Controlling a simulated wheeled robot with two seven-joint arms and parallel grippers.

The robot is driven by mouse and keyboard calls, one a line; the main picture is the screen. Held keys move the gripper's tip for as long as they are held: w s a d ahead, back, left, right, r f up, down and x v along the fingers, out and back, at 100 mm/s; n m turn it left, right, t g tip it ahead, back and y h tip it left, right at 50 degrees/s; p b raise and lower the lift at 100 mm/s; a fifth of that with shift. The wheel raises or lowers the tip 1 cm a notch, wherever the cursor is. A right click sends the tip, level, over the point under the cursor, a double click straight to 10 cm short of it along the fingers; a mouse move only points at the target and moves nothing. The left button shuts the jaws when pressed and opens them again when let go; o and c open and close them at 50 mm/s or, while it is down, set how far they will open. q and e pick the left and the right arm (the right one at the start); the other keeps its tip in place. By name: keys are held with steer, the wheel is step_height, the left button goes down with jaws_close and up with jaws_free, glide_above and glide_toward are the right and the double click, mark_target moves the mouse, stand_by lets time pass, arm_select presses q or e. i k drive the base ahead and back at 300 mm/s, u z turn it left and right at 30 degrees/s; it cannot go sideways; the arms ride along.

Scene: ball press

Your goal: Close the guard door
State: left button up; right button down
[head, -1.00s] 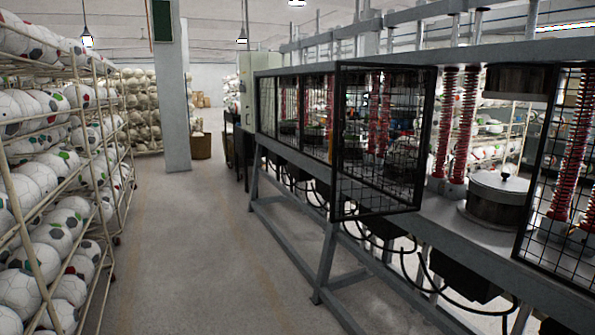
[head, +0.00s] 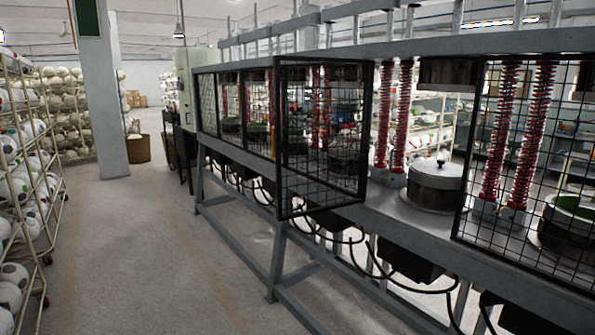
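The guard door (head: 322,132) is a black-framed wire mesh panel on the press bench. It stands open, swung out from the front of the machine into the aisle. Beside it to the right, the press bay is uncovered and shows red springs (head: 394,115) and a round metal mould (head: 436,184) with a small black knob on top. Neither of my grippers is in view.
The press bench (head: 390,212) runs from the back left to the front right, with cables hanging below. Another mesh guard (head: 530,170) covers the bay at right. A ball rack (head: 28,170) stands at left. The grey aisle floor (head: 140,250) between is clear.

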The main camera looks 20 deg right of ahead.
mark_target(276, 152)
steer(key=i, duration=2.15)
steer(key=z, duration=0.3)
